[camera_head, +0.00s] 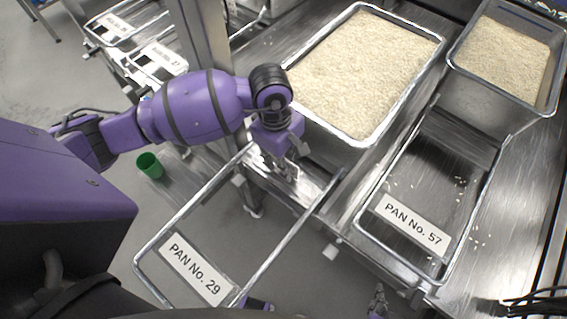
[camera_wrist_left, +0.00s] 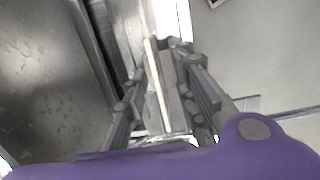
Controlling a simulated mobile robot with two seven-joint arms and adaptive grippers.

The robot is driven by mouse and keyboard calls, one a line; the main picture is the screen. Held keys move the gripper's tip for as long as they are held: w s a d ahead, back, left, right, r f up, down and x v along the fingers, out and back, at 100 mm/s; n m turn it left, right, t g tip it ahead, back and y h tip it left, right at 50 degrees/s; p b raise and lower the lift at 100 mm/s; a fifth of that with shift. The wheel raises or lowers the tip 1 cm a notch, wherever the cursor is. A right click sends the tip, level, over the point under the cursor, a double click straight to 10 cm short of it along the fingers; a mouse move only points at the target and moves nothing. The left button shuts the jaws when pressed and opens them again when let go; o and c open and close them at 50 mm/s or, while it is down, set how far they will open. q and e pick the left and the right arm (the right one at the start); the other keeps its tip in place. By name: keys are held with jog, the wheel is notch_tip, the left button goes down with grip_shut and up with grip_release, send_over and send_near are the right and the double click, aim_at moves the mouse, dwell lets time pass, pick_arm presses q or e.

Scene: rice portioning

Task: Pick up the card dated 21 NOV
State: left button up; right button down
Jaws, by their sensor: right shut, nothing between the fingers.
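No card with a readable 21 NOV date shows in either view. My left gripper (camera_head: 285,168) points down at the rear rail of the front-left pan frame, below the large rice pan. In the left wrist view its two fingers (camera_wrist_left: 168,100) stand apart. A thin pale strip (camera_wrist_left: 156,75) runs between them; I cannot tell whether it is a card edge or a rim. My right gripper (camera_head: 378,300) is at the bottom edge, partly cut off, shut and empty.
The large rice pan (camera_head: 378,128) and a smaller rice pan (camera_head: 480,95) stand behind. Labels PAN No. 29 (camera_head: 197,270) and PAN No. 57 (camera_head: 411,224) mark pans in front. A green cup (camera_head: 150,165) is at left. Loose grains lie near pan 57.

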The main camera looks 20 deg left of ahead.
pick_arm(q)
jog(key=shift+c, duration=0.4)
grip_shut()
